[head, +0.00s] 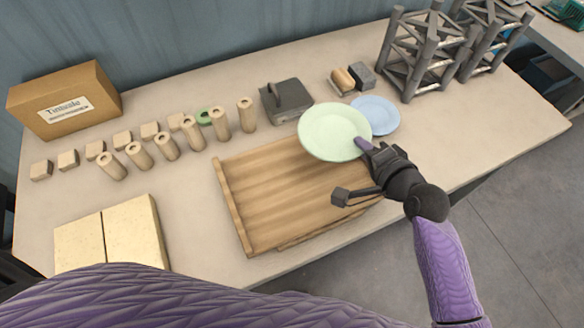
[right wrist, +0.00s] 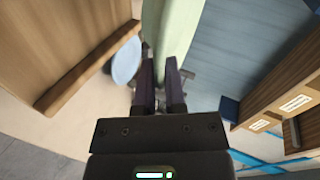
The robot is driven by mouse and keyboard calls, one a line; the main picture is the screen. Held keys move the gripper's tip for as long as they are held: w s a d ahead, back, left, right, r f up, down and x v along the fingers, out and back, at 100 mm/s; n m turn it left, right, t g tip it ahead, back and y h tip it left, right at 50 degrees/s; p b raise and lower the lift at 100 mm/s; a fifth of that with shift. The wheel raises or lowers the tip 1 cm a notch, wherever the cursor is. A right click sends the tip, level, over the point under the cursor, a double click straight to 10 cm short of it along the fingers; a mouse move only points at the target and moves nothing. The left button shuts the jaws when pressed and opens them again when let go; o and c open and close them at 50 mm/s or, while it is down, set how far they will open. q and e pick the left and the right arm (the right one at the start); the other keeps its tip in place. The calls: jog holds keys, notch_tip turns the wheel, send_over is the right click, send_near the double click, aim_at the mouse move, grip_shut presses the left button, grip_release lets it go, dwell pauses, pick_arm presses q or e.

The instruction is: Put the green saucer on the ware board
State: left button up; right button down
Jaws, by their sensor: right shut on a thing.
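The pale green saucer (head: 325,132) is held at its right edge by my right gripper (head: 366,147). It appears raised, overlapping the far right part of the ware board in the head view. In the right wrist view the fingers (right wrist: 160,88) are shut on the saucer, which shows as a green strip (right wrist: 172,25). The ware board (head: 270,190) is a wooden board with a raised left edge, with nothing seen on its visible part. The saucer and my right arm hide its right side. My left gripper is not in view.
A blue saucer (head: 382,118) lies right of the green one. A dark grey block with a handle (head: 288,102) stands behind the board. Several wooden cylinders (head: 166,146) and small blocks stand left. Grey frames (head: 425,52) stand at the back right. Pale slabs (head: 130,235) lie front left.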

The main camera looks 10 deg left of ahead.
aim_at(353, 182)
jog(key=shift+d+f, duration=0.1)
jog(key=f+b, duration=0.6)
jog(key=f, duration=0.4)
jog(key=shift+d, duration=0.2)
jog(key=shift+w+f, duration=0.1)
jog(key=c, duration=1)
grip_release()
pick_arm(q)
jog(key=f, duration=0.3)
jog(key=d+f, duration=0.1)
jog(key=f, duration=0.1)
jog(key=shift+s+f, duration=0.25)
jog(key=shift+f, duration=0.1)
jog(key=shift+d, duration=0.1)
